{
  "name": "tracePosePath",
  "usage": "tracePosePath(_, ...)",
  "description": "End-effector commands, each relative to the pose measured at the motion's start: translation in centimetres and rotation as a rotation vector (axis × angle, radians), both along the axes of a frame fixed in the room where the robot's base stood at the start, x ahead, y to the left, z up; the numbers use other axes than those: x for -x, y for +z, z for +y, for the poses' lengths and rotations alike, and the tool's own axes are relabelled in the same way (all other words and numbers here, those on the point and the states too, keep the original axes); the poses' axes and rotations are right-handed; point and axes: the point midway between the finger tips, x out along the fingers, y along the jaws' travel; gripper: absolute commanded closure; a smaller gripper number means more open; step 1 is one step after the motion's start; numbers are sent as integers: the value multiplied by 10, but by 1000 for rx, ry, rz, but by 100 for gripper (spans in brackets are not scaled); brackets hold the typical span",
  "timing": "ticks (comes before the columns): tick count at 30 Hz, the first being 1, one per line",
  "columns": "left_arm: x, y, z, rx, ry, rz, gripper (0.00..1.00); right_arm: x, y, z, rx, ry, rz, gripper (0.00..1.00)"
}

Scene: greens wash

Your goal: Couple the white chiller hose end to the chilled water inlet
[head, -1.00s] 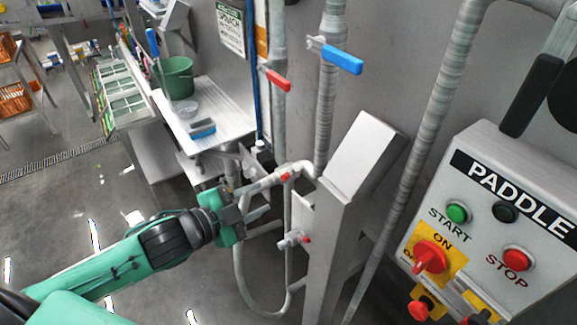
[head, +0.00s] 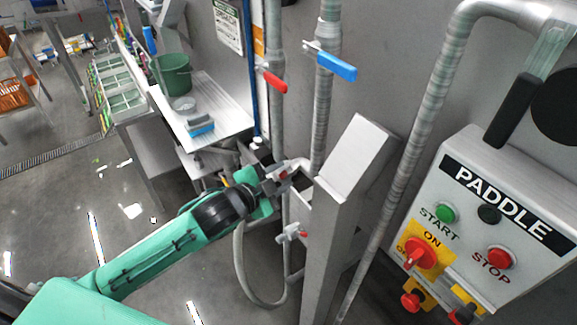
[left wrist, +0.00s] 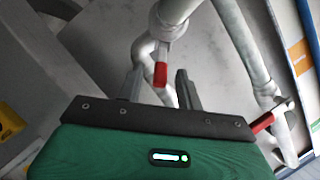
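My left gripper (head: 275,178) is at the pipework beside the grey post. In the left wrist view its two fingers (left wrist: 160,90) stand apart, with a white pipe piece and a red-handled valve (left wrist: 160,72) seen between and beyond them. I cannot tell whether they touch it. A pale hose (head: 240,262) hangs in a loop below the gripper; its upper end is hidden behind the gripper and arm. Which fitting is the chilled water inlet is not readable. My right gripper is not in view.
A grey post with a slanted top (head: 350,165) stands close to the right of the gripper. Vertical pipes carry a red lever (head: 271,80) and a blue lever (head: 337,66). The PADDLE control box (head: 490,205) is at right. A steel table (head: 225,105) holds a green bucket (head: 173,76).

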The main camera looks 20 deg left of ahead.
Motion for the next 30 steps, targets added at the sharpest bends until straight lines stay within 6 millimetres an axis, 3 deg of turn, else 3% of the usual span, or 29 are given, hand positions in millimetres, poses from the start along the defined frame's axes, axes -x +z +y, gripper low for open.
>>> tracePosePath(3,-17,-2,-6,1,1,0,64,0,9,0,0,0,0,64)
tracePosePath(9,-31,-8,-12,0,1,-1,64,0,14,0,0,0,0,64)
tracePosePath(19,-33,-10,-13,0,-1,-1,64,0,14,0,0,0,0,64)
tracePosePath(20,-33,-10,-13,0,-1,-1,66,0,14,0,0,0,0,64)
tracePosePath(25,-33,-10,-13,0,-1,-1,99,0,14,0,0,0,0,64)
tracePosePath(30,-33,-11,-13,1,-4,-3,100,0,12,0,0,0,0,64)
